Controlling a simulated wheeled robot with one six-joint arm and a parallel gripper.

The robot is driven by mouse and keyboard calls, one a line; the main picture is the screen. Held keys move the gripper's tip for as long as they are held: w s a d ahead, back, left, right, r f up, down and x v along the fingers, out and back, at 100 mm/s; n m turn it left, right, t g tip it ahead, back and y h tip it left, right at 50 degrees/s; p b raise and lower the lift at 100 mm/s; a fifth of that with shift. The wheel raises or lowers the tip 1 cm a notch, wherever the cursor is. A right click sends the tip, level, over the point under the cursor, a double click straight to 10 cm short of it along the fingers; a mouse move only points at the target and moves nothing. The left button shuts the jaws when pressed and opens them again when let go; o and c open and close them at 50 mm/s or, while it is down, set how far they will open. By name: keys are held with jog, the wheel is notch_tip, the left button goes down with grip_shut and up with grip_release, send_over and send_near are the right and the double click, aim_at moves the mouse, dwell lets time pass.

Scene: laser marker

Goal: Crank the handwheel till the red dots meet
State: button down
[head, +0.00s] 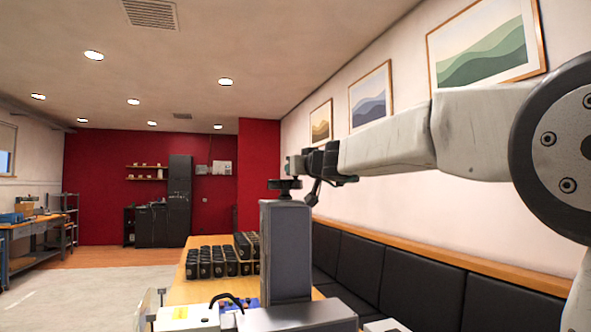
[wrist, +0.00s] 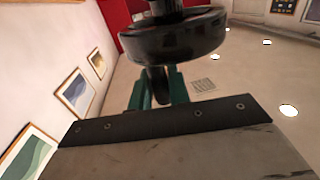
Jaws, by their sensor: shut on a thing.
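The black handwheel (head: 284,184) sits on top of the laser marker's grey column (head: 285,250). In the wrist view the handwheel (wrist: 175,38) fills the top middle as a thick black disc. My gripper (head: 297,165) is at the wheel's level in the head view, reaching in from the right. In the wrist view its teal fingers (wrist: 160,92) are shut on the handwheel's dark handle (wrist: 159,76), just beside the rim. The red dots are not visible in either view; the marker's work area is hidden or out of frame.
The wooden table (head: 190,292) carries rows of black items (head: 220,262) behind the column. White and blue equipment (head: 188,318) lies at the column's left foot. A black padded bench (head: 400,285) runs along the right wall. The floor (head: 95,295) at left is open.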

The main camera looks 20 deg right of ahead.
jog(key=shift+d+y, duration=0.1)
jog(key=shift+y, duration=0.2)
jog(key=n+y, duration=0.1)
jog(key=n+g+y, duration=0.1)
jog(key=n+y, duration=0.1)
jog(key=y, duration=0.1)
jog(key=shift+w+d, duration=0.25)
jog(key=shift+w, duration=0.15)
jog(key=n+g+y, duration=0.2)
jog(key=y, duration=0.1)
jog(key=w+n+g+y, duration=0.1)
jog(key=n+g+y, duration=0.1)
jog(key=shift+w+n+g+y, duration=0.15)
jog(key=shift+n+g+y, duration=0.15)
jog(key=shift+y, duration=0.1)
jog(key=n+g+y, duration=0.1)
jog(key=n+g, duration=0.1)
jog(key=g, duration=0.1)
jog(key=w+n+g+y, duration=0.1)
jog(key=n+g+y, duration=0.1)
jog(key=shift+a+f+g+y, duration=0.1)
jog(key=shift+g+y, duration=0.2)
jog(key=shift+g, duration=0.1)
jog(key=shift+w+a+n+g+y, duration=0.15)
jog(key=shift+n+g+y, duration=0.1)
jog(key=shift+n+g, duration=0.5)
jog(key=shift+w+a+n+g+y, duration=0.1)
jog(key=shift+n+g+y, duration=0.15)
jog(key=shift+n+g, duration=0.5)
